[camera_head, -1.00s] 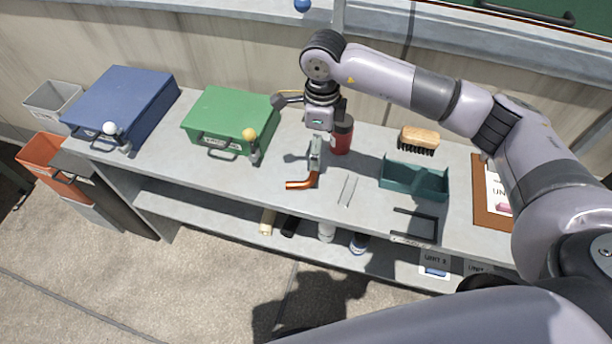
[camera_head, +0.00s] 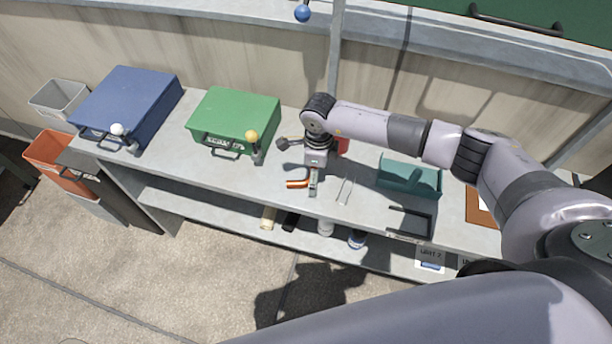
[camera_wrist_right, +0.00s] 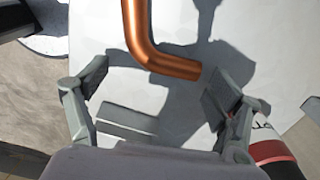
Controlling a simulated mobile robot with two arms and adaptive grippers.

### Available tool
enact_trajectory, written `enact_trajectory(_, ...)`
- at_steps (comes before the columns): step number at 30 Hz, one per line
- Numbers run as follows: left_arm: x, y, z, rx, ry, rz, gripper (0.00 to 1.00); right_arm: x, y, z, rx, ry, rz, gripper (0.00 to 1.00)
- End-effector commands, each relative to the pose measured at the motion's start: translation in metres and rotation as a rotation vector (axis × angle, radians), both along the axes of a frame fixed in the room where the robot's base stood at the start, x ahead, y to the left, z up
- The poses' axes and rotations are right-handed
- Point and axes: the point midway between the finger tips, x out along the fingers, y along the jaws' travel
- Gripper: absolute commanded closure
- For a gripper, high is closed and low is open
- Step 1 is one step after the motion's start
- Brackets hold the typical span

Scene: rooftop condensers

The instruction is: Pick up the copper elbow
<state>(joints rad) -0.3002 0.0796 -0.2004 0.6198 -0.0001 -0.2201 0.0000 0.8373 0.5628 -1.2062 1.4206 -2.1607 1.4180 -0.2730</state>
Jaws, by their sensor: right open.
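The copper elbow (camera_head: 297,184) lies on the grey bench top near its front edge. In the head view my right gripper (camera_head: 313,188) is over its right side and hides part of it. In the right wrist view the copper elbow (camera_wrist_right: 160,58) shows as a bent, shiny copper tube. Its bend and short leg lie just beyond the gap between the two fingers of my right gripper (camera_wrist_right: 158,90). The fingers are spread wide, and nothing is held. I cannot tell how high they are above the bench. My left gripper is not in view.
On the bench (camera_head: 180,170), a green case (camera_head: 235,115) and a blue case (camera_head: 130,100) stand left. A pair of thin tongs (camera_head: 345,190), a teal tray (camera_head: 425,182) and a dark frame (camera_head: 412,222) lie right. A red can (camera_head: 342,147) is partly hidden behind my wrist.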

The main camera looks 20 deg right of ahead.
Motion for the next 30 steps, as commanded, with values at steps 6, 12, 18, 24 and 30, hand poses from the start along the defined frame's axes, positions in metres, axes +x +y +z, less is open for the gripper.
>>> enact_trajectory(6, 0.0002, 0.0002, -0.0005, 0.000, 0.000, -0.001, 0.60, 0.0001, 0.0003, 0.0003, 0.001, 0.000, 0.000, 0.21)
enact_trajectory(12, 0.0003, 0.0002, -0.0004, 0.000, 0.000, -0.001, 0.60, 0.0001, 0.0003, 0.0005, 0.001, 0.000, 0.000, 0.34)
enact_trajectory(18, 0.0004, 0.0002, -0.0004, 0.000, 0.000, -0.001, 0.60, 0.0001, 0.0003, 0.0007, 0.001, 0.000, 0.000, 0.48)
enact_trajectory(24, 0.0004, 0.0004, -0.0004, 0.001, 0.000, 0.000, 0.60, 0.0001, 0.0003, 0.0006, 0.001, 0.000, 0.000, 0.61)
enact_trajectory(30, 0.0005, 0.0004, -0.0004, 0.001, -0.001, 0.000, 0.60, 0.0000, 0.0002, 0.0005, 0.000, 0.000, 0.000, 0.74)
